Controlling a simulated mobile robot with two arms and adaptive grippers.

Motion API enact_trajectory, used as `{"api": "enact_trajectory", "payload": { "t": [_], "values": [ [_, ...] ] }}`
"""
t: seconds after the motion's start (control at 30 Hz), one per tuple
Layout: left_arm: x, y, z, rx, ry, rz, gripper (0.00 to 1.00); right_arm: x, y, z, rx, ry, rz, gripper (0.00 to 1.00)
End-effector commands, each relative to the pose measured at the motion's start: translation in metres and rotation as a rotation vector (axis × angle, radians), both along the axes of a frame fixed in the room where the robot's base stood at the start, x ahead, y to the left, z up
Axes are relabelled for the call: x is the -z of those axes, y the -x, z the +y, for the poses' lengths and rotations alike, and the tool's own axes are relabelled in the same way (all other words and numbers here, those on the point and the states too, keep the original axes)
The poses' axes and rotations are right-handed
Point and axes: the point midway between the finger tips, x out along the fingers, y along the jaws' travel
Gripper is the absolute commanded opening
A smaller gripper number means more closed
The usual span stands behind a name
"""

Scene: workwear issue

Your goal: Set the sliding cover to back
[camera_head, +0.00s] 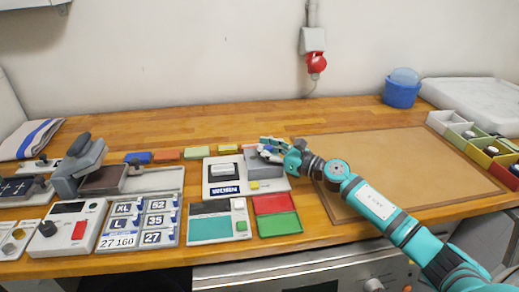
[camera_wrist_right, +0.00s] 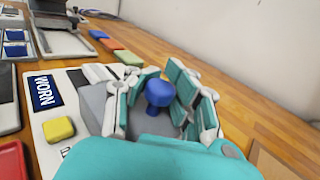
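The white unit marked WORN (camera_head: 222,189) stands on the bench near the middle in the head view. Its grey sliding cover (camera_head: 264,168) lies on the right part of the unit. In the right wrist view the cover (camera_wrist_right: 92,103) shows beside and under the fingers, with an upright blue knob (camera_wrist_right: 158,93). My right gripper (camera_head: 272,147) is over the cover. In the wrist view its fingers (camera_wrist_right: 156,100) are apart, one set on each side of the knob; I see no clear grip on it. My left gripper is not in view.
A yellow button (camera_head: 254,185) sits at the unit's front. Red and green trays (camera_head: 278,225) and a teal-topped panel (camera_head: 209,228) lie in front. Several coloured blocks (camera_head: 195,153) lie behind and left. A brown mat (camera_head: 400,160) leaves free room at right.

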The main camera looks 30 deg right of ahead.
Motion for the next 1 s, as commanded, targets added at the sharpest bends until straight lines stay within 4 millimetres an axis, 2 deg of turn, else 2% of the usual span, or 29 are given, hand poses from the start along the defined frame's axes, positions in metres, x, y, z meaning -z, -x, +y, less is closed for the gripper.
{"api": "enact_trajectory", "payload": {
  "t": [0.03, 0.3, 0.67, 0.77, 1.0],
  "values": [
    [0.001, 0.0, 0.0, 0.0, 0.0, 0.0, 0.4, 0.011, 0.003, -0.001, -0.003, 0.009, 0.019, 0.14],
    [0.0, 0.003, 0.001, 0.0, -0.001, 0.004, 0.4, 0.007, 0.001, -0.002, 0.001, 0.006, 0.011, 0.48],
    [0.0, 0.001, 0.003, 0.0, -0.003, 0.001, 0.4, 0.005, 0.006, -0.005, 0.003, 0.004, 0.008, 0.48],
    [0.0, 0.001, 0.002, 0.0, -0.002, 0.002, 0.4, 0.006, 0.016, -0.011, 0.004, 0.005, 0.011, 0.48],
    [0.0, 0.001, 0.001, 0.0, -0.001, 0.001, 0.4, 0.007, 0.055, -0.032, 0.004, 0.005, 0.015, 0.48]
  ]
}}
